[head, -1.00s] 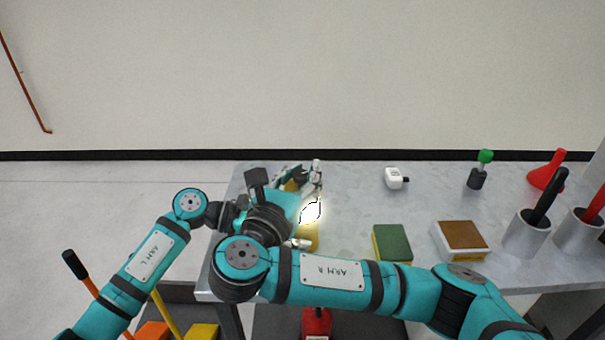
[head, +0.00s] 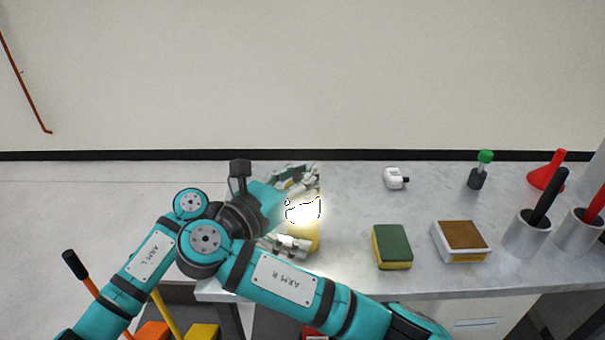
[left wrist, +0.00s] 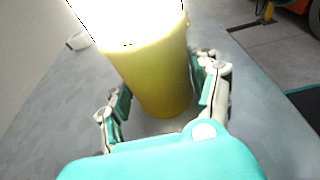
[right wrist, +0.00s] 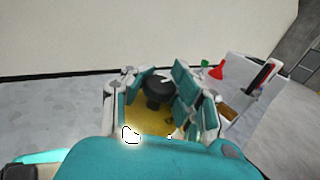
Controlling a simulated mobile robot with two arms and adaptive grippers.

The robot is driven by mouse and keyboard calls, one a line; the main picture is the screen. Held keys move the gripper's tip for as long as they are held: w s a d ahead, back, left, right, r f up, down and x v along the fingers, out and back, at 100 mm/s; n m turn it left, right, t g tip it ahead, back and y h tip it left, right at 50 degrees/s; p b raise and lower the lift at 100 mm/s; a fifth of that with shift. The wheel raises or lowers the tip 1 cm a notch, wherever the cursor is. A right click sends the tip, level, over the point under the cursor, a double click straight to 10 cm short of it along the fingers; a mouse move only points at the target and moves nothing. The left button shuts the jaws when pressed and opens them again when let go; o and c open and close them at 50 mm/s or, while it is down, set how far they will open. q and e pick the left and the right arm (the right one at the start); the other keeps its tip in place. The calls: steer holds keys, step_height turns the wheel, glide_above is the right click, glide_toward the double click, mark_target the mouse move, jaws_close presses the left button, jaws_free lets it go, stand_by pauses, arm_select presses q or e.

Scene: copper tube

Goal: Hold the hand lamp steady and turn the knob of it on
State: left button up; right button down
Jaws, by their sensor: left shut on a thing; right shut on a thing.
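The hand lamp has a yellow body (head: 315,239) and stands near the left end of the table. It is lit, with a white glare on one side. In the left wrist view the yellow body (left wrist: 160,75) is between the fingers of my left gripper (left wrist: 160,84), which is shut on it. In the right wrist view a dark knob (right wrist: 158,88) on the lamp sits between the fingers of my right gripper (right wrist: 157,84), which is shut on it. In the head view my right arm and hand cover much of the lamp and my left gripper.
A green and yellow sponge (head: 392,246), a white box with a brown top (head: 461,240) and a small white item (head: 396,178) are on the table (head: 350,270). A green-capped tube (head: 483,168), red funnel (head: 547,172) and grey cups (head: 527,235) are at the right.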

mark_target(303, 173)
steer(key=c, duration=1)
jaws_free()
step_height(303, 173, up, 10)
